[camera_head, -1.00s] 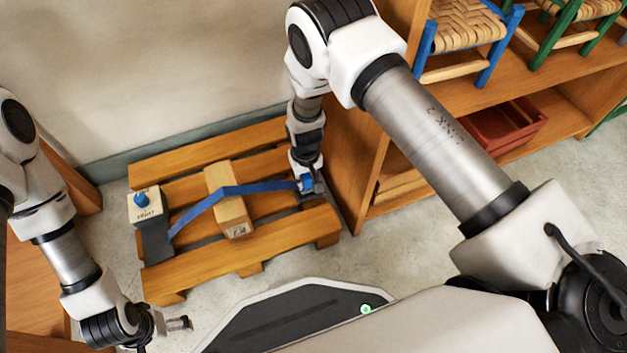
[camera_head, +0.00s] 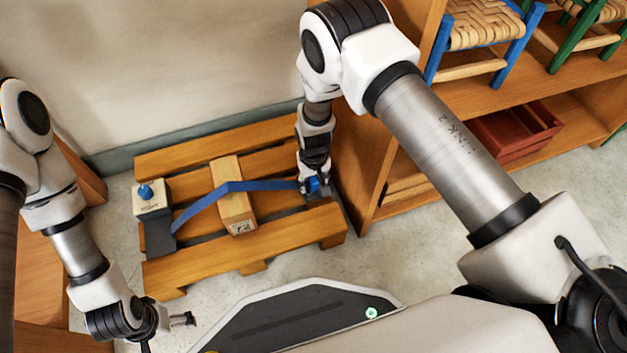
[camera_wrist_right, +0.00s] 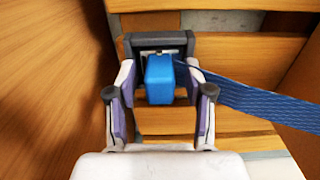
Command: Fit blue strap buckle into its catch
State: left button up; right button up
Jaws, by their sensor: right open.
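The blue buckle (camera_wrist_right: 160,82) is on the right end of the blue strap (camera_head: 262,186). It meets the dark catch (camera_wrist_right: 133,41) at the pallet's right side; how deep it sits in the catch cannot be told. My right gripper (camera_head: 314,187) is there, and in the right wrist view its open fingers (camera_wrist_right: 160,88) stand on either side of the buckle with gaps. The strap runs left over a wooden block (camera_head: 233,209) to a dark bracket (camera_head: 158,238). My left gripper (camera_head: 184,319) is low at the left, away from the strap; its jaws are unclear.
The slatted wooden pallet (camera_head: 206,271) bears it all. A pale box with a blue knob (camera_head: 150,201) stands at its left end. A wooden shelf (camera_head: 362,165) with woven chairs (camera_head: 478,28) and a red crate (camera_head: 512,131) is close on the right. Bare floor lies in front.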

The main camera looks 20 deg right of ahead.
aim_at(314, 179)
jog(key=shift+r, duration=0.1)
notch_tip(314, 179, up, 12)
jog(key=p, duration=0.8)
jog(key=shift+r, duration=0.25)
